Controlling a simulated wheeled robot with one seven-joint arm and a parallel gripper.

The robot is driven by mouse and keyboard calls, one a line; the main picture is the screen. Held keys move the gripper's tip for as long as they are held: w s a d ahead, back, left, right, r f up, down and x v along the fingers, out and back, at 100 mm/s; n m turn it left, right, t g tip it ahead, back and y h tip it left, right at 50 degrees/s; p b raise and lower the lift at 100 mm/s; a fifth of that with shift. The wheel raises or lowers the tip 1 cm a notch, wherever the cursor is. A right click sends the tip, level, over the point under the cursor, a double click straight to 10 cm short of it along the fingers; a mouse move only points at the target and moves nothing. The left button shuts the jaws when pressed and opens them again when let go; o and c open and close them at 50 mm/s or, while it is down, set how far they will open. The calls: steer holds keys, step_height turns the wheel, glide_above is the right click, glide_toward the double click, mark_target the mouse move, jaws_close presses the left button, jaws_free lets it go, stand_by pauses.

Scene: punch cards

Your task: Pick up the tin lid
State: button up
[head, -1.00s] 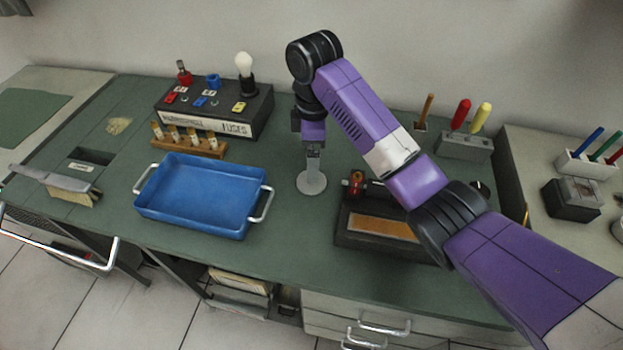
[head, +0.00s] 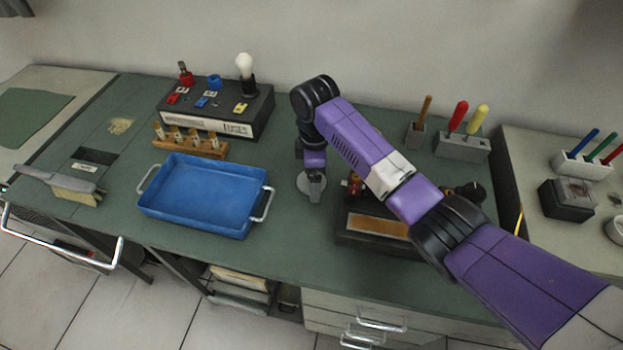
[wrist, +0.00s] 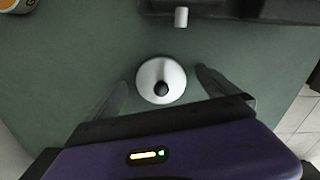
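The tin lid (wrist: 150,72) is a pale round disc with a small dark knob in its middle. It lies flat on the green bench top. In the wrist view it sits between the two fingers of my gripper (wrist: 162,90), which are spread apart with a gap on each side. In the head view the lid (head: 303,183) shows partly, just below my gripper (head: 314,188), which points straight down over it. My gripper is open and empty.
A blue tray (head: 157,211) with wire handles stands to the left. A dark box with an orange panel (head: 378,226) stands close on the right. A fuse box (head: 240,124) and a wooden rack (head: 212,152) are behind the tray. Bare bench lies in front of the lid.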

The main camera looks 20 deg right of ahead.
steer(key=c, duration=1.4)
steer(key=shift+r, duration=0.1)
